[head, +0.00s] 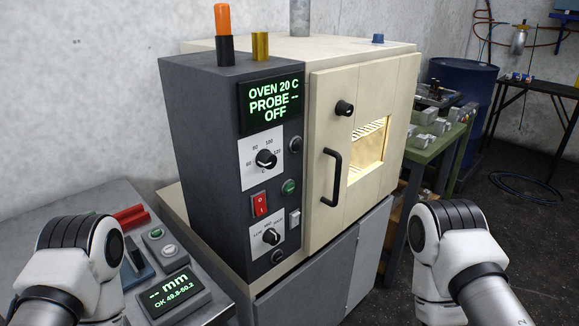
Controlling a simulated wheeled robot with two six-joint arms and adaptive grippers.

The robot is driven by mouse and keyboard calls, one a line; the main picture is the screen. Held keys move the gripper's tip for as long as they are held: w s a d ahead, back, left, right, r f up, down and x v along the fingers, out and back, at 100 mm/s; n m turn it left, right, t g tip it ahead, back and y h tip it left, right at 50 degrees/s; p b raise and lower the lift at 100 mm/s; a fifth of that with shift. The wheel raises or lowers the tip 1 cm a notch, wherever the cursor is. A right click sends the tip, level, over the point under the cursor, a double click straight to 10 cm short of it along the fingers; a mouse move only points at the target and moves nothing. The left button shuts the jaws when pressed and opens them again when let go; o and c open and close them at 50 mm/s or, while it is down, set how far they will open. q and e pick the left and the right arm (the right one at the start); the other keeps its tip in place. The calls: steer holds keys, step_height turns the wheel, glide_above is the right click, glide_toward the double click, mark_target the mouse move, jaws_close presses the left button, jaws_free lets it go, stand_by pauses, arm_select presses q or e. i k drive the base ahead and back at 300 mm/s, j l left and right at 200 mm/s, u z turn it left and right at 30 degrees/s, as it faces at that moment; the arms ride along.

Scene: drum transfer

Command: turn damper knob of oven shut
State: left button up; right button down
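The oven (318,85) is a cream cabinet with a dark grey control panel on its left; its door is shut. A round black knob (344,108) with a light mark sits on the upper door. The panel has a dial knob (266,159) with temperature figures and a lower dial knob (271,236) with small lettering. A small blue piece (378,39) stands on the oven top. No label shows which one is the damper knob. My two arms enter at the lower left and lower right, apart from the oven; neither gripper shows.
The oven display (272,102) reads 20 C, probe blank, OFF. A black door handle (332,177) sticks out beside the lit window. A gauge readout (170,290) and red-handled tool (131,217) are on the left bench. A green bench (425,150) with metal parts and a blue drum (462,85) stand right.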

mark_target(378, 38)
steer(key=l+u, duration=0.15)
steer(key=u, duration=0.35)
steer(key=l+u, duration=0.25)
steer(key=u, duration=0.2)
steer(key=l+u, duration=0.2)
steer(key=u, duration=0.3)
steer(key=l+u, duration=0.2)
steer(key=u, duration=0.3)
steer(key=k+l+u, duration=0.15)
steer(key=l+u, duration=0.3)
steer(key=k+l+u, duration=0.15)
steer(key=l+u, duration=0.15)
steer(key=u, duration=0.15)
steer(key=k+l+u, duration=0.25)
steer(key=u, duration=0.2)
steer(key=k+l+u, duration=0.25)
steer(key=u, duration=0.2)
steer(key=k+l+u, duration=0.1)
steer(key=k+u, duration=0.2)
steer(key=u, duration=0.15)
steer(key=k+l, duration=0.15)
steer(key=k, duration=0.55)
steer(key=k+l+z, duration=0.1)
steer(key=k, duration=0.55)
steer(key=k+j+z, duration=0.2)
steer(key=k+z, duration=1.15)
steer(key=k+l+z, duration=0.3)
steer(key=z, duration=0.15)
